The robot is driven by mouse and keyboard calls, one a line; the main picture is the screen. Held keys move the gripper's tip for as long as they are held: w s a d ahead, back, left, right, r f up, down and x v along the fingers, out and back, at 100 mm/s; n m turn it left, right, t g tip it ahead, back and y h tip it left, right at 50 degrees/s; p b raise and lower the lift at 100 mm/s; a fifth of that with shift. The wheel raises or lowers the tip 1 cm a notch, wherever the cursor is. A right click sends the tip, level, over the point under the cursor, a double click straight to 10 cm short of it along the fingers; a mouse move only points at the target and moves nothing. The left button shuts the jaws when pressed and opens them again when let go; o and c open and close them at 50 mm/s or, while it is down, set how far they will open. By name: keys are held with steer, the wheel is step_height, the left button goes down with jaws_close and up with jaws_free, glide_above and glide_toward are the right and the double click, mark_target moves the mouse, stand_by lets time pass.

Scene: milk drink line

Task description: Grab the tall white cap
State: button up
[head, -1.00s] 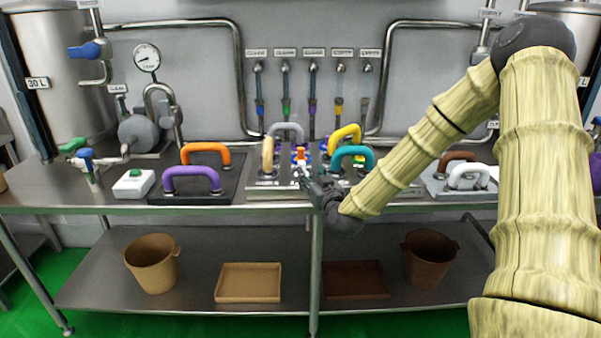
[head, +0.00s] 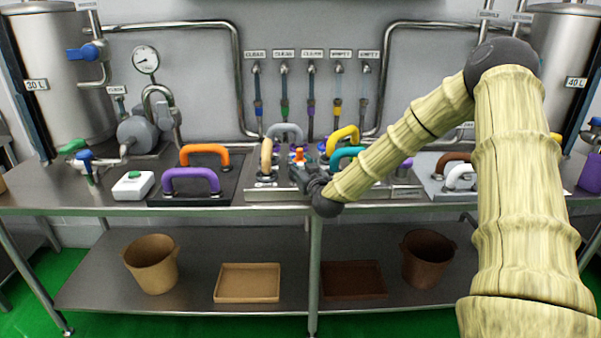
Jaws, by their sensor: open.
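My gripper (head: 297,171) is small and dark in the head view, with its fingers over the front part of the middle metal panel (head: 262,195). It is open, and I see nothing held in it. Just beyond the fingertips is a cluster of small parts, with an orange piece (head: 299,152) and bits of blue and white. I cannot make out a tall white cap for certain; the cluster is tiny and partly hidden by my gripper.
Coloured handles surround the cluster: tan (head: 266,157), grey (head: 285,131), yellow (head: 343,138) and teal (head: 346,156). Orange (head: 205,151) and purple (head: 191,174) handles stand left; brown (head: 453,158) and white (head: 459,172) ones stand right, behind my arm. The table's front edge is clear.

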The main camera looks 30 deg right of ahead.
steer(key=shift+c, duration=0.4)
jaws_close()
